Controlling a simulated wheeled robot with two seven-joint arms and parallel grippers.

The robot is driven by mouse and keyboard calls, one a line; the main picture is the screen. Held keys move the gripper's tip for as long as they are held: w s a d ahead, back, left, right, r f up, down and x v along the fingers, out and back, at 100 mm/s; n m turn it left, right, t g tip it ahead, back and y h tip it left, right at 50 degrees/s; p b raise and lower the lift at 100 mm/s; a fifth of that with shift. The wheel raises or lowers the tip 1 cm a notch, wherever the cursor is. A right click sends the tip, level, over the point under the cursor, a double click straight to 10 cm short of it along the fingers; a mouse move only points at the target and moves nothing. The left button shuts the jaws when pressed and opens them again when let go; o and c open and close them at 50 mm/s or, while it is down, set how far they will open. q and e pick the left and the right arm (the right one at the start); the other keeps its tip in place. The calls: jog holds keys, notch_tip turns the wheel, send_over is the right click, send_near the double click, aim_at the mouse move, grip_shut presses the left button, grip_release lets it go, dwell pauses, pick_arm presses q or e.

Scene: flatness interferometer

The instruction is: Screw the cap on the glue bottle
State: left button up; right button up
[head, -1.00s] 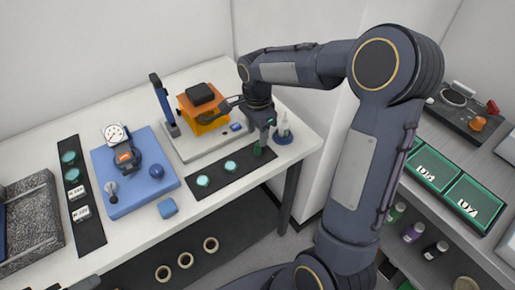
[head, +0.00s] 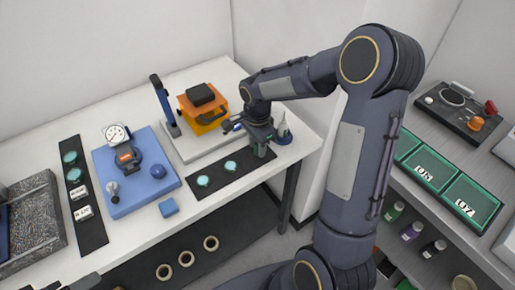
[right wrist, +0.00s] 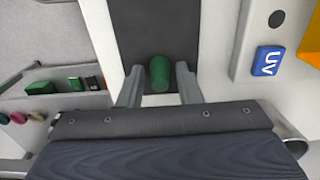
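A small green cylinder (right wrist: 160,73), which may be the cap, stands on the black mat in the right wrist view. My right gripper (right wrist: 160,88) is open, with a finger on each side of the cylinder and small gaps showing. In the head view my right gripper (head: 261,150) is low over the mat's right end and mostly hides the cylinder. A pale bottle with a narrow tip (head: 283,131), likely the glue bottle, stands upright on a round blue base just right of the gripper.
The black mat (head: 216,188) carries two teal discs. Behind the gripper stands a grey-based instrument with an orange block (head: 200,114). A blue plate (head: 135,195) with a dial gauge is to the left. The table's front edge is close to the mat.

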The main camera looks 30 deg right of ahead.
grip_shut()
jog(key=shift+r, duration=0.1)
jog(key=shift+r, duration=0.2)
jog(key=r, duration=0.3)
jog(key=shift+s+r, duration=0.15)
jog(key=shift+s, duration=0.15)
pick_arm(q)
notch_tip(320, 180, down, 2)
jog(key=b, duration=0.2)
jog(key=shift+f+b, duration=0.25)
jog(key=shift+b, duration=0.05)
pick_arm(e)
jog(key=s+a+r, duration=0.2)
jog(key=s+r, duration=0.7)
jog(key=s, duration=0.4)
jog(key=shift+s+a, duration=0.15)
jog(key=shift+a, duration=0.15)
pick_arm(q)
jog(key=shift+c, duration=0.4)
